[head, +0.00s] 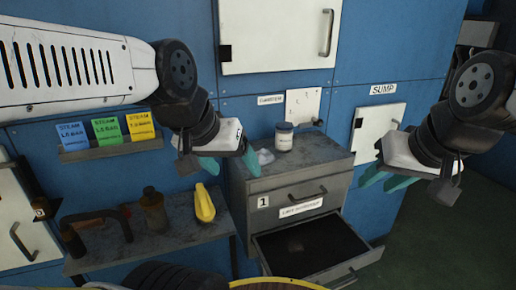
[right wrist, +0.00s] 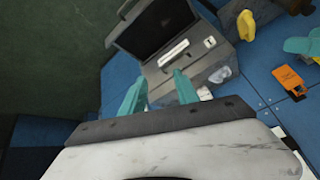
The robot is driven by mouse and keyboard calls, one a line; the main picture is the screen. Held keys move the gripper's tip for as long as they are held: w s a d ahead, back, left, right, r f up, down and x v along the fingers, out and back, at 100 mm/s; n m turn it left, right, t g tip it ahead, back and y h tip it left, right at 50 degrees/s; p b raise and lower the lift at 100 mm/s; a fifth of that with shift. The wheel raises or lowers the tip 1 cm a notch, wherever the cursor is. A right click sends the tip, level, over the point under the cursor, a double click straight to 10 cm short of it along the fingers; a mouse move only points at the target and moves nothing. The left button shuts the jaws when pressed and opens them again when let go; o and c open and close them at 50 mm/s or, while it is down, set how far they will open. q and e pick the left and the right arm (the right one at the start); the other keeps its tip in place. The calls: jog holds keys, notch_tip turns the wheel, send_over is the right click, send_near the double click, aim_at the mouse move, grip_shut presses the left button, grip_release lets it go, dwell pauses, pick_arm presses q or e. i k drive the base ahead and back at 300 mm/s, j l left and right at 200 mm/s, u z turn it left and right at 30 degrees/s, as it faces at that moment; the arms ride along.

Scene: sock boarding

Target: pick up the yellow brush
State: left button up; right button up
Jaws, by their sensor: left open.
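The yellow brush (head: 204,203) lies on a grey metal shelf (head: 190,238) at the lower left of the head view. It also shows near the top right of the right wrist view (right wrist: 246,26). My left gripper (head: 230,163) is open and empty, above and slightly right of the brush, apart from it. Its teal fingers also show at the right edge of the right wrist view (right wrist: 302,45). My right gripper (head: 394,181) is well to the right of the brush, over the floor side of the cabinet. Its fingers (right wrist: 160,88) are apart with nothing between them.
A grey cabinet (head: 240,200) with an open, dark drawer (head: 310,248) stands right of the shelf. A jar (head: 284,136) and a crumpled white piece (head: 264,157) sit on top. A brown bottle (head: 154,210) is left of the brush.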

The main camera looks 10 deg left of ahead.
aim_at(205, 211)
jog(key=u, duration=1.05)
